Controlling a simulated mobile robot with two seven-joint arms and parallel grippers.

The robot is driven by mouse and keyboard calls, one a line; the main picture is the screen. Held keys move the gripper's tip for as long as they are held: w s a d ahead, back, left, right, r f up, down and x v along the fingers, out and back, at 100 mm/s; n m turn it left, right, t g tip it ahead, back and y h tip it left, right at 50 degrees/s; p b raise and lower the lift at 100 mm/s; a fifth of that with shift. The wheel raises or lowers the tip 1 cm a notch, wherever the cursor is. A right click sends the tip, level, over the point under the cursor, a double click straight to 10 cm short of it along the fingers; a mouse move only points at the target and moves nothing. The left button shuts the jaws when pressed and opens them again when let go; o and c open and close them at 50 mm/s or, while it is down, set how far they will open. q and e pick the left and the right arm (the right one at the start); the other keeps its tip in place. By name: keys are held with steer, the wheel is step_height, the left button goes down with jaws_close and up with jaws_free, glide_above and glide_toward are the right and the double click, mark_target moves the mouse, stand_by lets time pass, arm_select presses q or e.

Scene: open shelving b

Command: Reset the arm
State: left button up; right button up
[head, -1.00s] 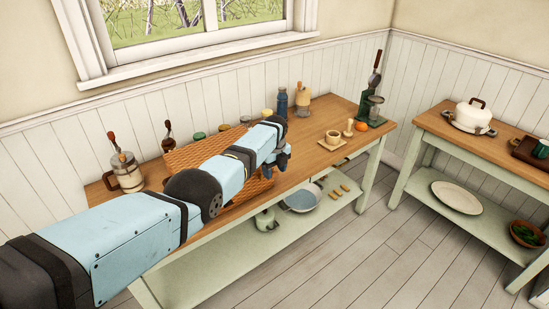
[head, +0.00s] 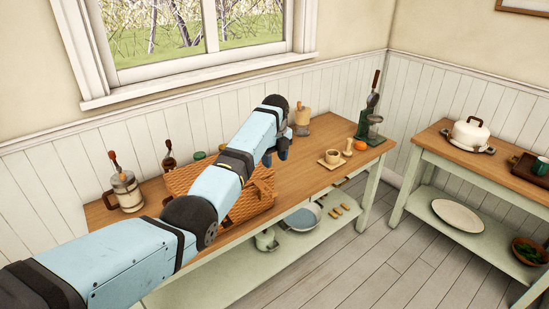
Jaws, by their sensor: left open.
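My left arm comes in from the lower left and reaches out over the wooden table (head: 310,178). My left gripper (head: 276,156) is at the arm's far end, dark and small, above the table just beyond a wicker basket (head: 250,205). Its fingers are open and nothing shows between them. The arm hides part of the basket and some of the things at the back of the table. My right gripper is not in view.
A cup (head: 332,156), an orange (head: 360,145) and a green device (head: 370,120) stand at the right. A second table (head: 470,150) bears a white pot (head: 472,132). The floor between is clear.

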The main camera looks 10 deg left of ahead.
arm_select(q)
steer(key=s+a+f+n+t, duration=0.1)
steer(key=s+a+f+n, duration=0.2)
steer(key=s+f+n, duration=0.55)
steer(key=s+a+f+n+t, duration=0.15)
steer(key=s+f+n, duration=0.25)
steer(key=s+f, duration=0.9)
steer(key=s+a+r+n, duration=0.1)
steer(key=s+r+n, duration=0.25)
steer(key=s, duration=0.75)
steer(key=s+a+r+n+t, duration=0.1)
steer(key=s+r+n, duration=0.25)
steer(key=s, duration=0.75)
steer(key=s+r+n, duration=0.3)
steer(key=s+n, duration=0.1)
steer(key=s, duration=0.8)
steer(key=w+d+f+t+h, duration=0.1)
steer(key=w+d+f+t, duration=0.2)
steer(key=f, duration=0.4)
steer(key=w+d+f+t+h, duration=0.2)
steer(key=w+d+f+t, duration=0.1)
steer(key=f, duration=0.3)
steer(key=shift+f+m+t, duration=0.4)
steer(key=shift+m+t, duration=0.05)
steer(key=shift+t, duration=0.2)
